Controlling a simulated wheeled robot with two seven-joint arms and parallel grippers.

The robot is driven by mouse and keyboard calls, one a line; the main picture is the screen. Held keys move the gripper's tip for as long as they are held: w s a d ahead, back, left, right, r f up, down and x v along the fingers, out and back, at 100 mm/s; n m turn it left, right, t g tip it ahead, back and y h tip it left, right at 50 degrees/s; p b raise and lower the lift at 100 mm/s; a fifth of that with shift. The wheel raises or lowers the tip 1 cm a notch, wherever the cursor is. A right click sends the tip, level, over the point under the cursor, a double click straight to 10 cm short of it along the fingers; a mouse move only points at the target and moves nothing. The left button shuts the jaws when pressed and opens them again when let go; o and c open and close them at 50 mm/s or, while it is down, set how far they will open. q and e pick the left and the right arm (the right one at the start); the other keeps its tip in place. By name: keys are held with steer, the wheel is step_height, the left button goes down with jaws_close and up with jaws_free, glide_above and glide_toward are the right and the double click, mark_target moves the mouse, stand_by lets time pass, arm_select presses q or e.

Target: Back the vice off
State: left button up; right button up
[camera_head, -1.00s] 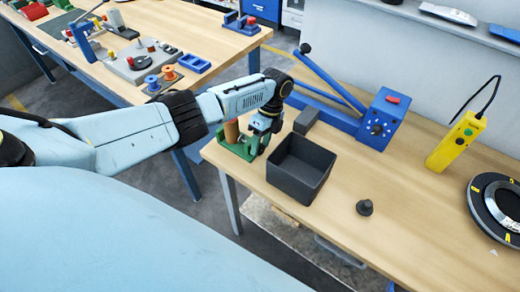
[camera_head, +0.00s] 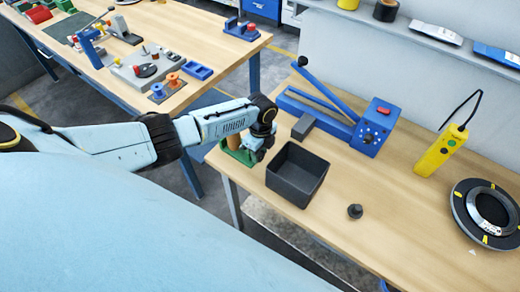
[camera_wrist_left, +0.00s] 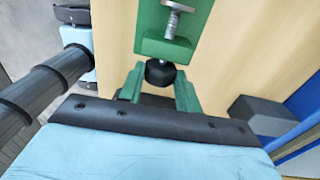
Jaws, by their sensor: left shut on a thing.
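The green vice (camera_head: 229,156) sits at the left end of the near wooden table, with a brown cylinder (camera_head: 232,138) standing at it. My left gripper (camera_head: 256,157) is low beside the vice, on its right. In the left wrist view the green vice body (camera_wrist_left: 165,47) carries a bare metal screw (camera_wrist_left: 175,14) and a black round knob (camera_wrist_left: 160,72). The two greenish fingers of my left gripper (camera_wrist_left: 160,84) lie on either side of this knob and are shut on it. The contact points are partly hidden. My right gripper is not in view.
A dark open bin (camera_head: 298,190) stands just right of the gripper. A grey block (camera_head: 303,126) and a blue lever device (camera_head: 374,128) are behind it. A small dark knob-like piece (camera_head: 355,211), a yellow control box (camera_head: 441,150) and a black ring (camera_head: 488,211) lie further right.

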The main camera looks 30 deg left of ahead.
arm_select(q)
steer(key=shift+s+a+r+t+p, duration=0.1)
steer(key=shift+s+r+t+p, duration=0.15)
steer(key=shift+t+p, duration=0.4)
steer(key=shift+s+f+t+p, duration=0.15)
steer(key=shift+f+t+p, duration=0.05)
steer(key=shift+t+p, duration=0.2)
steer(key=shift+f+t, duration=0.15)
steer(key=shift+t, duration=0.7)
